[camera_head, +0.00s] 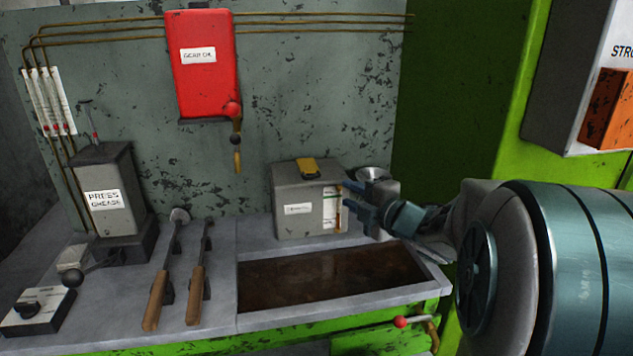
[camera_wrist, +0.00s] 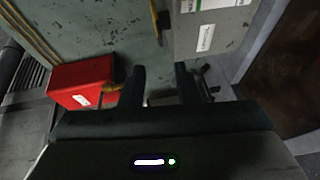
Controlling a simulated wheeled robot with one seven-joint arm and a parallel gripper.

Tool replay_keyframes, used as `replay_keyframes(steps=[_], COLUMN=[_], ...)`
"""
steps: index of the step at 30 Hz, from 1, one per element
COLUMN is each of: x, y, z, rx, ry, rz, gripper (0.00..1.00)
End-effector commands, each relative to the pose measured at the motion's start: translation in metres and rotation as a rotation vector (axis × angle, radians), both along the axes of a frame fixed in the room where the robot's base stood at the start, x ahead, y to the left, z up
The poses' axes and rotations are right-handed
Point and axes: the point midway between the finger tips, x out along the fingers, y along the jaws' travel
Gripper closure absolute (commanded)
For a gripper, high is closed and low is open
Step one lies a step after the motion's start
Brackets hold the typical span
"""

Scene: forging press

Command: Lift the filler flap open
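A grey box (camera_head: 296,212) stands on the bench behind the sunken trough. A small yellow flap (camera_head: 308,168), which looks like the filler flap, lies on top of the box and appears down. My gripper (camera_head: 347,195) is at the right side of the box, its two fingers apart with nothing seen between them. It is to the right of the flap and lower than it. In the wrist view the open fingers (camera_wrist: 161,80) point toward the wall, and part of the grey box (camera_wrist: 212,32) shows above the right finger. I cannot make out the flap there.
A red tank (camera_head: 206,65) hangs on the wall, with a valve below it. A grease unit (camera_head: 108,195), two wooden-handled tools (camera_head: 175,262) and a switch box (camera_head: 38,310) are on the left. The brown-bottomed trough (camera_head: 330,278) lies in front of the box.

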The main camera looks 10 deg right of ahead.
Motion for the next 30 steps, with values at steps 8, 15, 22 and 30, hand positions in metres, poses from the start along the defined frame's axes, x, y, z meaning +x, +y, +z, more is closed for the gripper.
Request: replay_keyframes(steps=[8, 15, 22, 30], x=[0.053, 0.093, 0.110, 0.113], y=[0.023, 0.040, 0.047, 0.048], z=[-0.008, -0.013, -0.015, -0.015], rx=[0.004, 0.004, 0.002, 0.003], ry=[0.004, 0.004, 0.002, 0.002], rz=[0.002, 0.001, -0.002, -0.003], gripper=[0.71, 0.71, 0.71, 0.71])
